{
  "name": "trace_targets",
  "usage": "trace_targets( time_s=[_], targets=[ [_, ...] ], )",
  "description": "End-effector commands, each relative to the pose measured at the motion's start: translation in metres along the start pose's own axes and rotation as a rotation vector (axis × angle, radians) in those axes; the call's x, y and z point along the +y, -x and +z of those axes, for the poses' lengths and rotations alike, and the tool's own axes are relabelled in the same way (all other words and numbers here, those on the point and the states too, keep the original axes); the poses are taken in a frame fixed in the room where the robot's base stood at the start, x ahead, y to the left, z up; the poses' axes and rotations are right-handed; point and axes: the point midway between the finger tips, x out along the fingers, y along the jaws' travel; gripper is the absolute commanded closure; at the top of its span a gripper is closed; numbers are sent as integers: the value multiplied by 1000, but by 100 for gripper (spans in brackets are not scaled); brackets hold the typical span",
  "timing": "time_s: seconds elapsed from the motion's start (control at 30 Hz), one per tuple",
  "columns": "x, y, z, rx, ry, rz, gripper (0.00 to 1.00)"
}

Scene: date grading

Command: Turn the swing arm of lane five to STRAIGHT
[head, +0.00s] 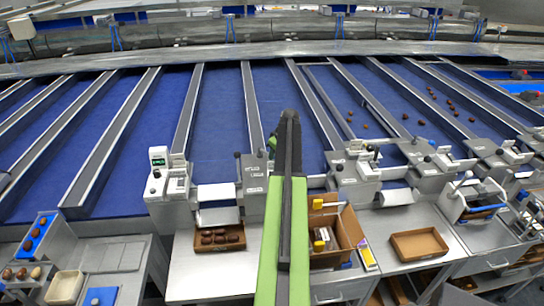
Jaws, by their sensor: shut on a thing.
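My green and dark arm reaches up the middle of the head view. My gripper (272,146) is at its far end, by the front edge of the blue lanes, mostly hidden by the arm. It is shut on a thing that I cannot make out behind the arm. It is close to a grey lane-end block (251,172). Other lane ends carry small dark-knobbed levers, one left of my arm (237,156) and one right of it (340,168). Lane numbers and position labels are too small to read, so I cannot tell which way lane five's swing arm points.
Long metal dividers (197,105) separate the blue lanes. Dates (450,104) lie in right-hand lanes. A tray of dates (198,244) stands left of my arm, an open cardboard box (350,228) right of it, and an empty brown tray (418,244) farther right.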

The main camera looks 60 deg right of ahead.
Motion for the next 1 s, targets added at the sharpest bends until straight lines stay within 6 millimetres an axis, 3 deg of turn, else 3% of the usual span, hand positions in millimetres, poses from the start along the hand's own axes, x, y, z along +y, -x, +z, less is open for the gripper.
trace_targets(
  time_s=[0.4, 0.43, 0.57, 1.0],
  targets=[
    [2, -1, -3, 7, 11, 3, 100],
    [2, -1, -3, 7, 12, 2, 75],
    [1, -1, -3, 5, 11, 1, 58],
    [0, 8, -3, 2, 10, -1, 57]
  ],
)
